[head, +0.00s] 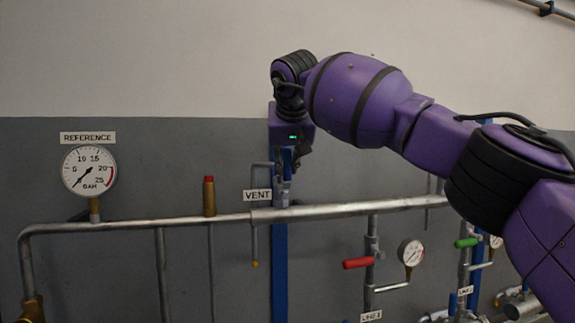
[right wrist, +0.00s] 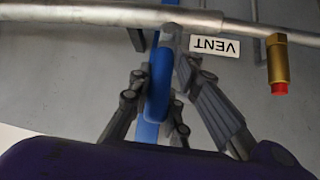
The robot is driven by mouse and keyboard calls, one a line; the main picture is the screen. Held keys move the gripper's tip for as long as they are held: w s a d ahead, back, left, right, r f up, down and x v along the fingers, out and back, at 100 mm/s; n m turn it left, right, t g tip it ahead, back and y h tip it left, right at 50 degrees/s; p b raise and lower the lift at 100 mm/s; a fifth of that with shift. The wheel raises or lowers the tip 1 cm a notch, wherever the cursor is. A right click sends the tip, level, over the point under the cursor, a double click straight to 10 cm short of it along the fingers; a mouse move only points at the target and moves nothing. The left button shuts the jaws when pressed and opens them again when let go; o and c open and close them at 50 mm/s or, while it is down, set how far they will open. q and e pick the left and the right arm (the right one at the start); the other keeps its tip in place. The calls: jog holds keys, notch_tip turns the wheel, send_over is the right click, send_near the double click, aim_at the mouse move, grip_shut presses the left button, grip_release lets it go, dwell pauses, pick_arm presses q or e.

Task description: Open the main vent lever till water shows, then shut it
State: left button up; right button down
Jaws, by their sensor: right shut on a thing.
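The blue vent lever (head: 287,160) stands upright above the grey vent valve (head: 281,192), beside the VENT label (head: 257,196). My right gripper (head: 288,163) comes down on it from above. In the right wrist view the blue lever (right wrist: 159,80) lies between the two fingers of my right gripper (right wrist: 157,95), which is shut on it. A thin vent pipe (head: 254,240) bends down in front of the wall to a small yellowish tip. I can make out no water at that tip. My left gripper is not in view.
A horizontal steel pipe (head: 350,209) crosses under the vent valve. A reference gauge (head: 89,171) and a brass fitting with a red cap (head: 209,196) stand at left. A red lever (head: 357,263), a green lever (head: 466,242) and a gauge (head: 411,252) sit below right.

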dwell(0.4)
jog(key=c, duration=1.6)
grip_release()
jog(key=shift+r, duration=0.1)
jog(key=v, duration=1.2)
